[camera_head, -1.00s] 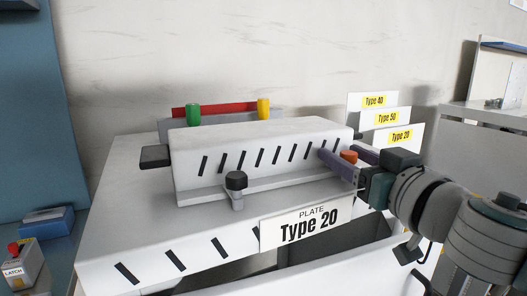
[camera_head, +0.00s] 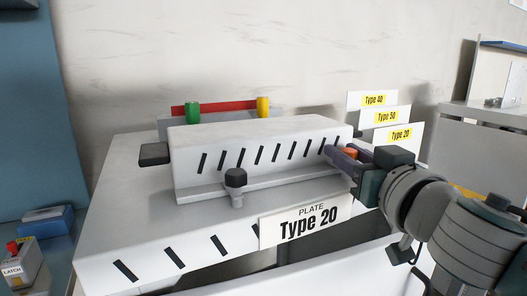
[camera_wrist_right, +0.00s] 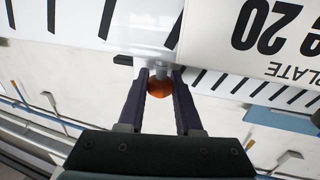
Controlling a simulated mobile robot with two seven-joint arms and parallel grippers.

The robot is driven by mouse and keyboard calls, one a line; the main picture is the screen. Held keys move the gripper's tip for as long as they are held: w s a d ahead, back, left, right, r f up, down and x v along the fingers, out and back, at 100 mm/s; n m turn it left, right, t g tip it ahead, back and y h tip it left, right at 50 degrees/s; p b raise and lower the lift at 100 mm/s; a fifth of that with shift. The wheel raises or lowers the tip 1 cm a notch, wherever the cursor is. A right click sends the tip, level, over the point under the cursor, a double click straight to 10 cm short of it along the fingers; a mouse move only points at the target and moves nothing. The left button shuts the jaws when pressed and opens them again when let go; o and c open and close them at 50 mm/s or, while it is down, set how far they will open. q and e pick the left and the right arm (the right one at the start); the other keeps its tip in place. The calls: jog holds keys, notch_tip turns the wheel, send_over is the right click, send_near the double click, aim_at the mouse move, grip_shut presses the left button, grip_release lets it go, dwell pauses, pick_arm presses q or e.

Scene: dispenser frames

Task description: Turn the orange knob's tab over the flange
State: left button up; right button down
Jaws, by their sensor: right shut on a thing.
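The orange knob (camera_head: 351,154) is at the right end of the white block (camera_head: 260,150) on the dispenser. My right gripper (camera_head: 343,158) is shut on it, with the purple fingers on either side. In the right wrist view the orange knob (camera_wrist_right: 160,88) shows between the two fingers. A small dark piece beside the left fingertip may be the tab, but I cannot tell. The flange (camera_head: 290,182) is the ledge along the block's foot. The fingers hide its right end near the orange knob. My left gripper is not in view.
A black knob (camera_head: 236,180) stands at the flange's front. The "Plate Type 20" sign (camera_head: 306,222) is just below my right gripper. Several type cards (camera_head: 385,118) stand behind it. A green cap (camera_head: 193,113) and a yellow cap (camera_head: 263,107) are at the back.

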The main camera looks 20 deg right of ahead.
jog(key=shift+h, duration=0.3)
jog(key=c, duration=0.6)
grip_release()
jog(key=s+a+b, duration=0.2)
jog(key=s, duration=0.8)
jog(key=shift+w, duration=0.1)
